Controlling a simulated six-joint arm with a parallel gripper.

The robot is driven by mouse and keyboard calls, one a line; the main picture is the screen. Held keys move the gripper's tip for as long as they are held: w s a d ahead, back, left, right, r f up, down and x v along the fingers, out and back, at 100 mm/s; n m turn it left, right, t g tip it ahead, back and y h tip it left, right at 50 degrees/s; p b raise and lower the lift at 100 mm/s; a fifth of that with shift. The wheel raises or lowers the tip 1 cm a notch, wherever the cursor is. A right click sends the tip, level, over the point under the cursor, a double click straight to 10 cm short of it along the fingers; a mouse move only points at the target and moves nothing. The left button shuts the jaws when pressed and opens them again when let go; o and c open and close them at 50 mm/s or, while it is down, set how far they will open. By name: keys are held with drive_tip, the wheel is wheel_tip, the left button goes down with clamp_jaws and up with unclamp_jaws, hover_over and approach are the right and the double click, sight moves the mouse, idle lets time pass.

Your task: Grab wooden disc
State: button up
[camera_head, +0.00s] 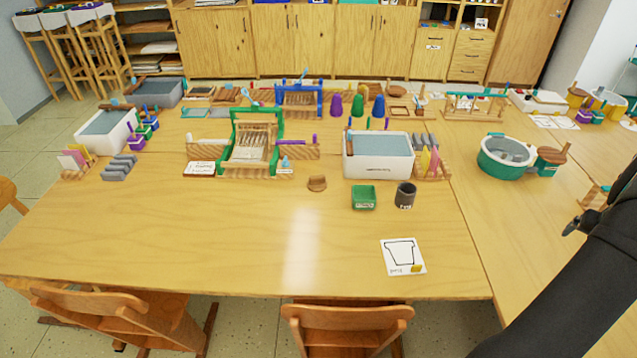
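A small round wooden piece (317,183) lies on the near table, left of the green tray and in front of the white tub; it looks like the wooden disc, though it is too small to be sure. Another round wooden piece (552,154) sits at the right side of the green-and-white basin on the right-hand table. My black arm crosses the lower right corner of the view. My gripper's fingers cannot be made out, and nothing shows it touching either wooden piece.
A green tray (363,198) and dark grey cup (405,195) stand right of the small wooden piece. A white tub (379,167), a green-framed loom (252,142) and a green-and-white basin (491,163) stand behind. A drawing card (403,257) lies in front. The front table is mostly clear.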

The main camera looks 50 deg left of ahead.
drive_tip(key=shift+c, duration=1.3)
